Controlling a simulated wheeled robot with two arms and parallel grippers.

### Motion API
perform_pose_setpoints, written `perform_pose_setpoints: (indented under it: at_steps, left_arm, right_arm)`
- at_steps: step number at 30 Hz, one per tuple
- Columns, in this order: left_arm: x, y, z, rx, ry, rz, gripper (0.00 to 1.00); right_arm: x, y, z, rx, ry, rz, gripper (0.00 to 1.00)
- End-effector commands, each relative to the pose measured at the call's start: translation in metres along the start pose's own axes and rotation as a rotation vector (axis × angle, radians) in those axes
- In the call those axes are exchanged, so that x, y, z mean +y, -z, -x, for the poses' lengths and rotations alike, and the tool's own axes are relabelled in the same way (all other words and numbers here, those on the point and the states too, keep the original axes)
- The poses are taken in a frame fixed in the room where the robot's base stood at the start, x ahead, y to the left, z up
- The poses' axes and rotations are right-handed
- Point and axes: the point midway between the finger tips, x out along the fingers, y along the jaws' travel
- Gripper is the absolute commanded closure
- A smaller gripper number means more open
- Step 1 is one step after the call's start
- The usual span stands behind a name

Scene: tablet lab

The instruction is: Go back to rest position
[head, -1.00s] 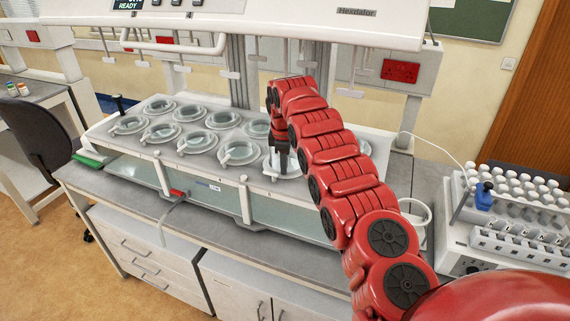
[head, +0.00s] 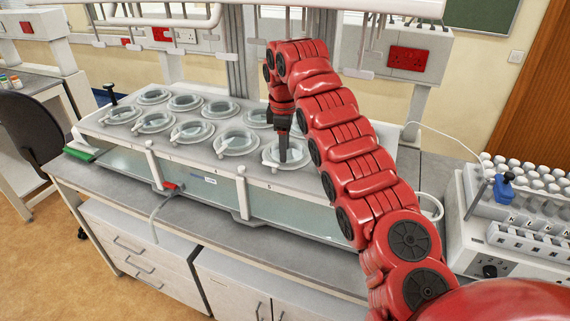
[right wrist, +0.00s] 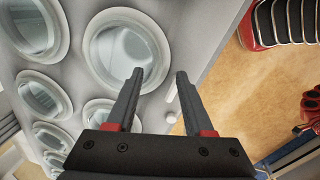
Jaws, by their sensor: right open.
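My right arm reaches from the lower right over the dissolution bath (head: 240,180) in the head view. Its gripper (head: 283,152) points down over the front-right vessel (head: 270,160). In the right wrist view the two dark fingers (right wrist: 160,72) are apart with nothing between them. The rim of a round vessel (right wrist: 92,62) lies below and beside the left finger; the fingertips appear to be above the bath top. I cannot tell the exact height. My left gripper is not in view.
The tester's upper head (head: 390,8) with hanging shafts overhangs the bath. Several covered vessels (head: 152,122) stand in the bath top. A sampling unit with vials (head: 505,235) and a blue-topped piece (head: 503,190) stand at the right. A black chair (head: 28,125) is at the left.

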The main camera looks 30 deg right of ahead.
Motion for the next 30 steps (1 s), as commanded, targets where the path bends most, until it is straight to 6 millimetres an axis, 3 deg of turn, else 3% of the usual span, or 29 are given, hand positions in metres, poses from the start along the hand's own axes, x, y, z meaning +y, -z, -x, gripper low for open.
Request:
perform_pose_setpoints:
  at_steps: [3, 7, 30]
  left_arm:
    - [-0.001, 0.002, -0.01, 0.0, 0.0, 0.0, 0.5]
    - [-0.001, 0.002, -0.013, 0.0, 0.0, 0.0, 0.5]
    - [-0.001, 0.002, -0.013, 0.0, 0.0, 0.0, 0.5]
  right_arm:
    - [0.004, 0.0, 0.025, 0.006, -0.026, -0.002, 0.48]
    - [0.005, 0.0, 0.036, 0.009, -0.038, -0.002, 0.48]
    - [0.007, 0.0, 0.04, 0.012, -0.049, -0.004, 0.48]
